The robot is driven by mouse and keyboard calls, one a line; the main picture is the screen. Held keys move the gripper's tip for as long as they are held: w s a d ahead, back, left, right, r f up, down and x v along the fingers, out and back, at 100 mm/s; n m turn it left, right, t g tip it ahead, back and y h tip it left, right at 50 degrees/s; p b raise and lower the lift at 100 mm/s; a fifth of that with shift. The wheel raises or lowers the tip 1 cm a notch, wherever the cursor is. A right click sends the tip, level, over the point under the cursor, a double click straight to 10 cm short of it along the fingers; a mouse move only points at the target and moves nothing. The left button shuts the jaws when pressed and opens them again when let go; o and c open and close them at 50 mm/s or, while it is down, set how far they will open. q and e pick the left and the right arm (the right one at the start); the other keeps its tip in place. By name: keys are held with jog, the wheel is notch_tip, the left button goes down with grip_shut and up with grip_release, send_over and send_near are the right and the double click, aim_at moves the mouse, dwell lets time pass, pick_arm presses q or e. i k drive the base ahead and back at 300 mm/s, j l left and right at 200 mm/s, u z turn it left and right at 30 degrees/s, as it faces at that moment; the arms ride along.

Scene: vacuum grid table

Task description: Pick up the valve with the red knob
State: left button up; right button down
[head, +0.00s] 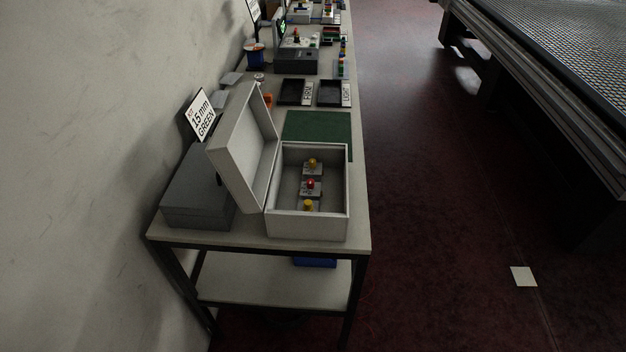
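The valve with the red knob (310,184) stands inside an open grey box (307,226) at the near end of a long narrow table. It is the middle one of a row of three. A valve with a yellow-orange knob (312,163) is behind it, and a valve with a yellow knob (307,205) is in front of it. The box's near wall hides part of the front valve. The box lid (241,150) stands open to the left. Neither of my grippers is in view.
A closed dark grey case (197,190) and a "15 mm GREEN" sign (200,115) are left of the lid. A green mat (318,128) and black trays (330,92) lie behind the box. Floor to the right is mostly clear, before a large grid table (560,60).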

aim_at(316, 194)
jog(key=i+j, duration=0.1)
jog(key=i, duration=0.4)
jog(key=i+j+z, duration=0.1)
jog(key=i, duration=0.4)
